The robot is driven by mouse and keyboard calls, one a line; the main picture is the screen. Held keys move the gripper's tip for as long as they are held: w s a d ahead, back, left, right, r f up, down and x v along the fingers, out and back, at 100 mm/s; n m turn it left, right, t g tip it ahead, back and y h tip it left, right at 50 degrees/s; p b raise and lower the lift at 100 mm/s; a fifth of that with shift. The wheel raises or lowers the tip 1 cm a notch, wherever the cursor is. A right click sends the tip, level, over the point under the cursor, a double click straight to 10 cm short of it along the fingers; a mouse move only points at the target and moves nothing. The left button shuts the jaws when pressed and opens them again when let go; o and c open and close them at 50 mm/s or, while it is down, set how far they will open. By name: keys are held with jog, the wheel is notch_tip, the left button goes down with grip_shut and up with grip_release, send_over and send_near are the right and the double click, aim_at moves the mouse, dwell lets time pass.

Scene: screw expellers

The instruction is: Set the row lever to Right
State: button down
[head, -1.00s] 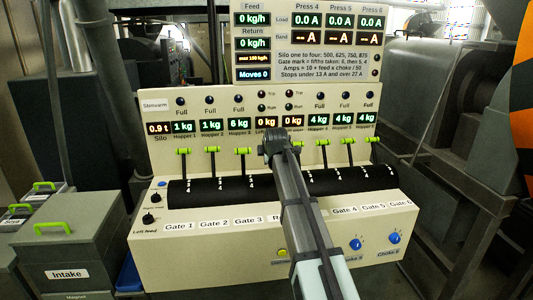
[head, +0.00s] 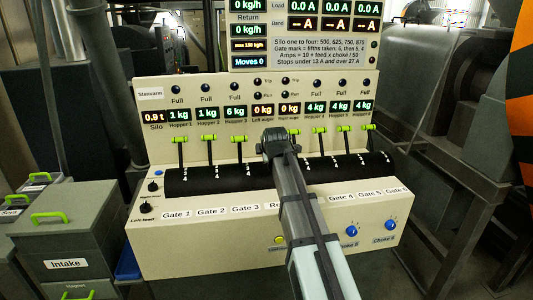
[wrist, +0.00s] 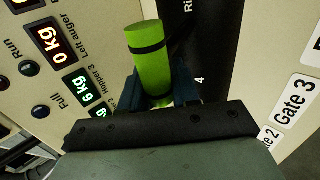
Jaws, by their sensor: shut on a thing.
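A lever with a green cylindrical handle (wrist: 152,62), banded in black, stands in front of my wrist camera. The dark blue fingers of my gripper (wrist: 160,92) are shut on this handle, one on each side of its lower part. In the head view my gripper (head: 277,146) is over the middle of the panel, right of the Gate 3 lever (head: 239,139).
Green-handled gate levers stand close on both sides, including one (head: 320,130) right of my gripper. The black slotted drum (head: 220,180) runs beneath them. Blue choke knobs (head: 351,231) sit low on the right. A grey Intake bin (head: 70,235) stands left.

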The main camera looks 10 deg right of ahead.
jog(key=c, duration=0.9)
grip_release()
jog(key=v, duration=1.3)
jog(key=shift+s+r, duration=0.15)
jog(key=shift+s, duration=0.2)
